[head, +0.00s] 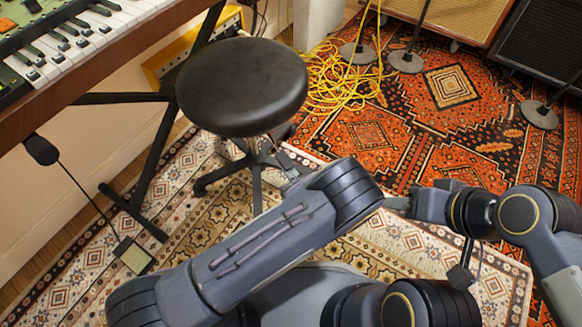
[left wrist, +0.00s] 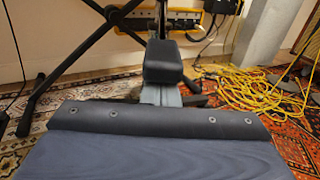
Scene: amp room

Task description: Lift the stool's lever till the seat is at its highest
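My left gripper (head: 288,163) is small, low beside the post, below the seat's right edge. In the left wrist view a dark fingertip block (left wrist: 163,62) points at the stool's post; the seat is out of that view. I cannot make out the lever, or whether the fingers touch it. My right gripper (head: 398,203) is well right of the stool, partly hidden, its opening unclear.
A keyboard (head: 75,45) on a black stand (head: 150,150) is close on the left. A coil of yellow cable (head: 340,80) lies behind the stool. Microphone stand bases (head: 405,61) and amplifiers (head: 455,20) stand at the back right. Patterned rugs (head: 450,115) cover the floor.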

